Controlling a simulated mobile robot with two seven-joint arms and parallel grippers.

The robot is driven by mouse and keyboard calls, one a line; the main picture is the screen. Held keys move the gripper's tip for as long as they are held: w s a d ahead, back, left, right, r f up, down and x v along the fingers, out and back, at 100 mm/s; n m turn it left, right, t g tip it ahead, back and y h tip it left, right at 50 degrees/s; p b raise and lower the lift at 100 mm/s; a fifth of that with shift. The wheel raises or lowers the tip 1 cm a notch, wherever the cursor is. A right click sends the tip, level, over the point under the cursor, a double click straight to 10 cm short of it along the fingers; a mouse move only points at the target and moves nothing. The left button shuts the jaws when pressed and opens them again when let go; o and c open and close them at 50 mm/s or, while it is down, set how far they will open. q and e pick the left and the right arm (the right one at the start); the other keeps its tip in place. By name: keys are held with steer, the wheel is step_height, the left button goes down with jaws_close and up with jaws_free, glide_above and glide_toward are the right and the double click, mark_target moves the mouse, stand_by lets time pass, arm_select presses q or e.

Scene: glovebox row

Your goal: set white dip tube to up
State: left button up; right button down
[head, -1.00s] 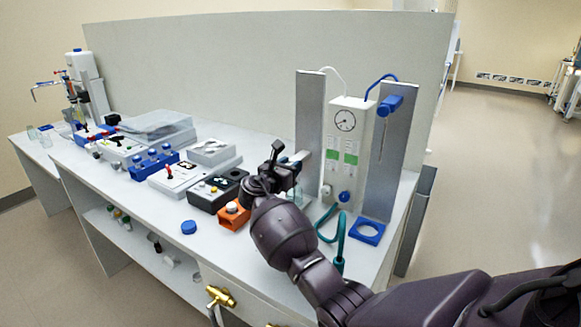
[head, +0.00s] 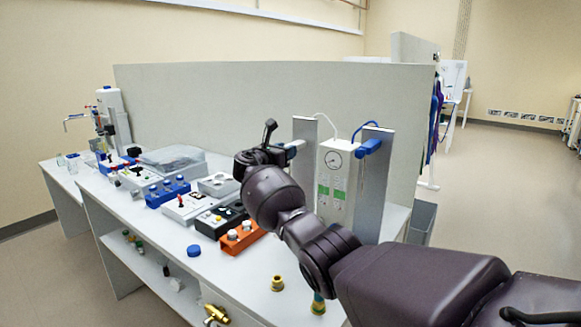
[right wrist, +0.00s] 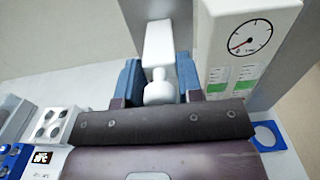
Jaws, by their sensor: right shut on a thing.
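The white dip tube's holder (head: 297,143) is a white block on the left upright metal rail (head: 303,185), a little below the rail's top. My right gripper (head: 284,148) is beside it in the head view, largely hidden by my own wrist. In the right wrist view my right gripper (right wrist: 159,82) has its blue-lined fingers on both sides of the white holder (right wrist: 158,50) and is shut on its rounded end. The tube's lower part is hidden behind my arm. My left gripper is out of view.
A white gauge panel (head: 335,165) stands right of the rail. A second rail (head: 373,190) carries a blue holder (head: 369,147). An orange block (head: 241,238), a blue cap (head: 194,250) and several control boxes stand on the bench to the left. A grey wall (head: 215,110) rises behind.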

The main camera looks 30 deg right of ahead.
step_height(320, 180, up, 5)
steer(key=p, duration=0.3)
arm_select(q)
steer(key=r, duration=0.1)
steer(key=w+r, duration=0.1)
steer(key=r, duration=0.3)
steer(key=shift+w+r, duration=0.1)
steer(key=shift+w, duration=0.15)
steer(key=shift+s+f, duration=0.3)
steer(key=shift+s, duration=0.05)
arm_select(e)
steer(key=shift+r, duration=0.1)
steer(key=c, duration=0.9)
jaws_free()
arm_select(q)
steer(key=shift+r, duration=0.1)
